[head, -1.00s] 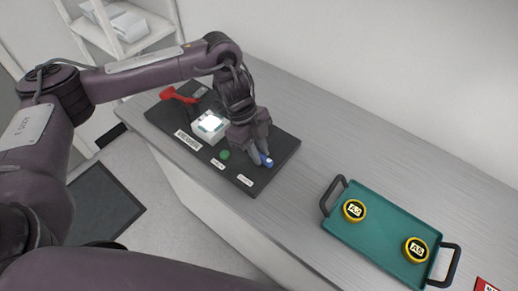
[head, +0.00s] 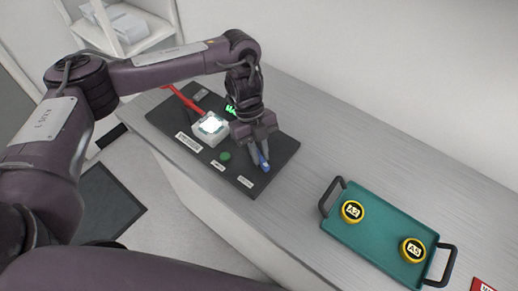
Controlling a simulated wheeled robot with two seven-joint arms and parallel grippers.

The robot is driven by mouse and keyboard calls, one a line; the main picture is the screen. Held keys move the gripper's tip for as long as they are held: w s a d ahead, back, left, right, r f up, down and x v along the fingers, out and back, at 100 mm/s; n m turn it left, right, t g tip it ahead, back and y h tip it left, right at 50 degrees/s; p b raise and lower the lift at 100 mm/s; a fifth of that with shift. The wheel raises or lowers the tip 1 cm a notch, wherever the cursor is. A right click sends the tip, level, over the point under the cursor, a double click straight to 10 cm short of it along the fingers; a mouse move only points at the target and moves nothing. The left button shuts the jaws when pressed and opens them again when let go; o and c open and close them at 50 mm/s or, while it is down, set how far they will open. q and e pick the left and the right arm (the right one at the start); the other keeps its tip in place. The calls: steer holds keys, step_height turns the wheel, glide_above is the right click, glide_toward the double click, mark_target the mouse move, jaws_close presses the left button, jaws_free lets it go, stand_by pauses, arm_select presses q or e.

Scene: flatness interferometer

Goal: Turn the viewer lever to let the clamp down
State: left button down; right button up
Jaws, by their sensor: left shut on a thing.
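The viewer is a dark base plate (head: 172,121) on the bench with a white block (head: 209,129) that has a bright lit window. A red clamp arm (head: 186,100) reaches from the plate's far left corner down to the block's back edge; whether it touches is unclear. My left gripper (head: 260,160) points down over the plate's right part. It is shut on the blue lever (head: 264,164), which shows partly between and below the fingers. My right gripper is not in view.
A green button (head: 225,156) and white labels lie along the plate's front. A green lit readout (head: 231,111) shows behind the block, partly hidden by my arm. A teal tray (head: 378,243) at right holds yellow-rimmed discs A2 (head: 352,211) and A5 (head: 413,250). Bench between is clear.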

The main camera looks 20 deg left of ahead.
arm_select(q)
steer(key=m+p, duration=0.1)
steer(key=m+y, duration=0.1)
steer(key=shift+w+d+r+m+p, duration=0.15)
steer(key=shift+r+m+p, duration=0.2)
steer(key=shift+m+p, duration=0.05)
steer(key=m+g+y+p, duration=0.1)
steer(key=m, duration=0.2)
steer(key=shift+d+f+m, duration=0.1)
steer(key=shift+m, duration=0.2)
steer(key=m+y, duration=0.1)
steer(key=m, duration=0.1)
steer(key=shift+f+m, duration=0.1)
steer(key=shift+m, duration=0.2)
steer(key=shift+d+m+y, duration=0.1)
steer(key=shift+m+y, duration=0.7)
steer(key=shift+m, duration=1)
steer(key=c, duration=1.4)
jaws_free()
